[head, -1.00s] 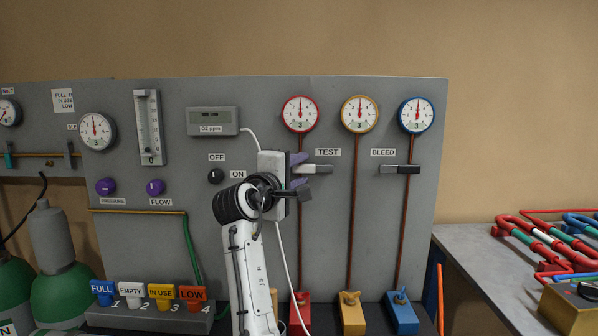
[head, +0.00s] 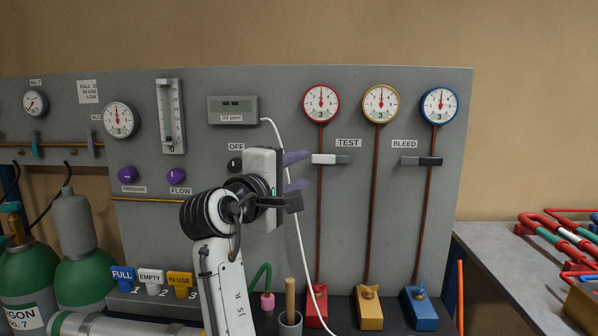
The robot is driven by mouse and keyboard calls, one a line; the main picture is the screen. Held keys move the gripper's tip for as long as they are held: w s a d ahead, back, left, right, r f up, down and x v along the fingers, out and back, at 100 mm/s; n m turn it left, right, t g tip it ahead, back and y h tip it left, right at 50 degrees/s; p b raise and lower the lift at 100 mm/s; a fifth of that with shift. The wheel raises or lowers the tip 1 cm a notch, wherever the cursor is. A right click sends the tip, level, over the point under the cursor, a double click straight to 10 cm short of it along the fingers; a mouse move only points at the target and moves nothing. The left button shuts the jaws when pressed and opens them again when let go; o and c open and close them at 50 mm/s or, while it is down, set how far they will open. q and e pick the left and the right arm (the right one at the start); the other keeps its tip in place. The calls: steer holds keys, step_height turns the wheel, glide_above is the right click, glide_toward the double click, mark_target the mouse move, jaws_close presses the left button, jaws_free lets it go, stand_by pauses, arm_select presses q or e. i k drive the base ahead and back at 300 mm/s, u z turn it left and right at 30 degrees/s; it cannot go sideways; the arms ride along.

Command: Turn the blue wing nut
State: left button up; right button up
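The blue wing nut (head: 420,291) sits on top of the blue block (head: 421,314), at the foot of the pipe below the blue-rimmed gauge (head: 439,105). It is in full view at the lower right of the panel. My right gripper (head: 297,172) is in front of the panel, well above and to the left of the wing nut. Its two purple-padded fingers are apart and nothing shows between them. It is left of the white-and-grey TEST lever (head: 332,159). My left gripper is not in view.
Similar blocks, gold (head: 369,314) and red (head: 316,308), stand left of the blue one. A grey cup (head: 290,322) with a wooden handle stands near my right arm. A white cable (head: 301,245) hangs behind my gripper. An orange rod (head: 460,295) stands right of the blocks.

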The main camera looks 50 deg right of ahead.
mark_target(420, 292)
steer(key=k, duration=1.5)
